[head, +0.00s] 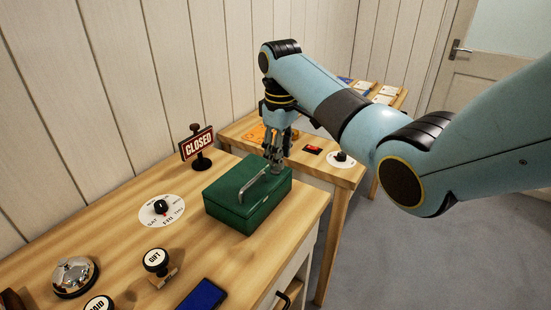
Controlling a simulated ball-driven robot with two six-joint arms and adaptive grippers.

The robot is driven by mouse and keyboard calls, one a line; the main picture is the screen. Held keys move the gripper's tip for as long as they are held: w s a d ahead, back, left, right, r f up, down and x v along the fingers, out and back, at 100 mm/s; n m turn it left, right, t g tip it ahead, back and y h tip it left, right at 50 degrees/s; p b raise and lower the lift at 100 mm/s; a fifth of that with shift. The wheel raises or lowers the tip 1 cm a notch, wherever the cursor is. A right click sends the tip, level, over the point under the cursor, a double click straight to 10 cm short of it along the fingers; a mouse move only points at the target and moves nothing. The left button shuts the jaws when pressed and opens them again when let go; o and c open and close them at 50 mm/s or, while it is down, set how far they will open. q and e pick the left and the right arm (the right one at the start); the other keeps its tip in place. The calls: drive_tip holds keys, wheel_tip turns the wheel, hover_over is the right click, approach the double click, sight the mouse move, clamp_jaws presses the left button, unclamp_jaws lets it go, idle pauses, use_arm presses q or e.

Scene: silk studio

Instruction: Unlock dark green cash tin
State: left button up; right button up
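The dark green cash tin (246,208) stands shut on the near wooden table, with a silver handle (262,187) on its lid. My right gripper (274,168) points down at the far right part of the tin, close to the handle's upper end. I cannot tell whether its fingers touch the handle or lid, or whether they are open. No key or lock shows clearly on the tin's visible sides. My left gripper is not in view.
A "CLOSED" sign (198,145), a day dial (162,209), a "GIFT" stamp (158,266), a bell (73,276) and a blue pad (203,295) are on the near table. A second table (345,174) holds small items behind the tin. Bare wood lies left of the tin.

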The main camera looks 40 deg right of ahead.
sight(277, 174)
drive_tip(key=w+r, duration=0.3)
drive_tip(key=r, duration=0.2)
drive_tip(key=shift+n, duration=0.3)
drive_tip(key=f, duration=0.6)
drive_tip(key=d+f, duration=0.1)
drive_tip(key=f, duration=0.3)
drive_tip(key=shift+w, duration=0.15)
drive_tip(key=shift+a, duration=0.1)
drive_tip(key=shift+c, duration=0.3)
clamp_jaws()
